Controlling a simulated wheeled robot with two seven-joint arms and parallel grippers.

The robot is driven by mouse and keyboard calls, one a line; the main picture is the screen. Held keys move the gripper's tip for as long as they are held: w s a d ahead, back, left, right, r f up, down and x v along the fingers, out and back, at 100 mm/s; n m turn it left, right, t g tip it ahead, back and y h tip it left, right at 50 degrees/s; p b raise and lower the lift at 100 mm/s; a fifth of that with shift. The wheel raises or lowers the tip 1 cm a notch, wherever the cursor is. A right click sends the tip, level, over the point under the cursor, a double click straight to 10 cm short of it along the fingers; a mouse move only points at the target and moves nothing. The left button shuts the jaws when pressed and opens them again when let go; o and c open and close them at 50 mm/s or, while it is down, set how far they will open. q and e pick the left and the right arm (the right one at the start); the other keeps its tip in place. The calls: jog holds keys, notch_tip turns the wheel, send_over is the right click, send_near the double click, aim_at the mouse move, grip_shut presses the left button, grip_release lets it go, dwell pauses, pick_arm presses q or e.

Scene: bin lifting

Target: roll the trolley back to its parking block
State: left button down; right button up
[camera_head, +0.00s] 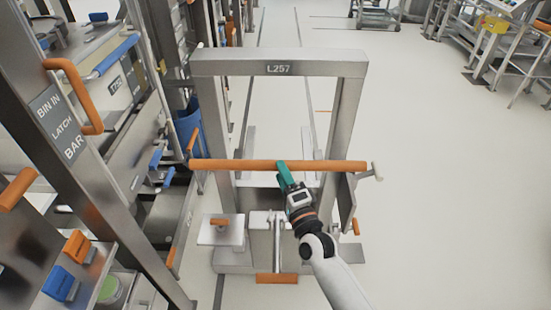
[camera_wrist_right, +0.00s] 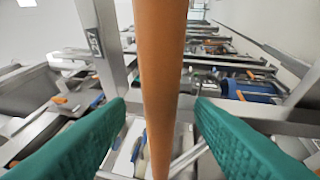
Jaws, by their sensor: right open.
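The trolley is a grey metal frame (camera_head: 278,62) with the label L257 on its top beam, standing upright in front of me. An orange push bar (camera_head: 235,165) runs across it at mid height. My right gripper (camera_head: 284,170) is at the middle of this bar. In the right wrist view the orange bar (camera_wrist_right: 162,60) passes between the two green fingers, which stand apart with a gap on each side. My left gripper is not in view. I cannot make out the parking block.
A machine with a BIN IN LATCH BAR sign (camera_head: 58,124) and an orange handle (camera_head: 82,95) stands close on the left. A blue bin (camera_head: 188,128) is behind the frame's left side. Floor rails run away beyond the trolley. The floor (camera_head: 440,190) at right is clear; steel benches stand far right.

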jog(key=x, duration=0.5)
jog(key=shift+w+a, duration=0.1)
jog(key=shift+w, duration=0.1)
grip_shut()
